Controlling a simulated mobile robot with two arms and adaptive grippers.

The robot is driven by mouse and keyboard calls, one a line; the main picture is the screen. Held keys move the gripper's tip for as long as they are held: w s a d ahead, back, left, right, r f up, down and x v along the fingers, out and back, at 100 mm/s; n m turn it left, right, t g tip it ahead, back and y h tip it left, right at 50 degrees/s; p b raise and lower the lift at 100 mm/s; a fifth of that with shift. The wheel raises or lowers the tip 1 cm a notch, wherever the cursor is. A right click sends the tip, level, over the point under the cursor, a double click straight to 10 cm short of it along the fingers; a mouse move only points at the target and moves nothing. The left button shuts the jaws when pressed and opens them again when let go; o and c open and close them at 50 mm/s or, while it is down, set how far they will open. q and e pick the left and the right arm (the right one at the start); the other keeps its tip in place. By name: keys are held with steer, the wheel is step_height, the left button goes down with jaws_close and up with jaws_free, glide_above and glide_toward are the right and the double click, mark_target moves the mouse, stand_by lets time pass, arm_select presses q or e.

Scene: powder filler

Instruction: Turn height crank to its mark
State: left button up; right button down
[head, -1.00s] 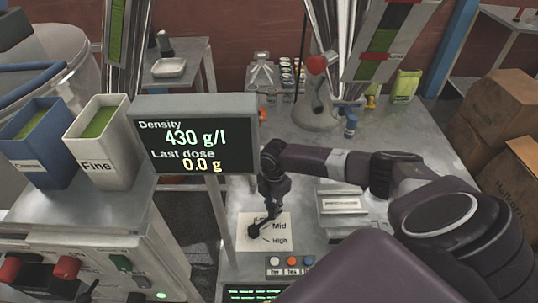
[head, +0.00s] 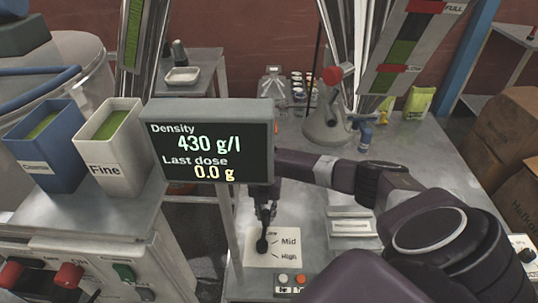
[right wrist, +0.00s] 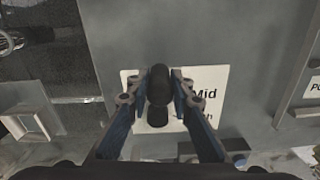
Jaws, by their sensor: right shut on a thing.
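The height crank (head: 262,245) is black and sits on a white label plate (head: 290,246) on the bench. The plate shows "Mid" and "High" with marks at the right; a label above them is partly covered. My right gripper (head: 266,212) is above the crank's upper end in the head view. In the right wrist view my right gripper (right wrist: 160,88) has its blue fingers closed on both sides of the crank's black knob (right wrist: 158,84). The gripper hides part of the crank, so its exact pointing is hard to tell. My left gripper is not in view.
A display (head: 209,146) reading 430 g/l and 0.0 g stands left of my right arm. Beside the plate are a button panel (head: 291,283) and a scale-like box (head: 352,228). Blue and white bins (head: 118,173) stand at left.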

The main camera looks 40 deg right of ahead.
steer(key=shift+w+a+r, duration=0.1)
steer(key=shift+w+a, duration=0.45)
steer(key=shift+a, duration=0.1)
steer(key=c, duration=1.7)
jaws_free()
steer(key=shift+s+d, duration=0.1)
steer(key=shift+d, duration=0.05)
steer(key=shift+r, duration=0.4)
step_height(320, 180, up, 11)
steer(key=shift+r, duration=0.1)
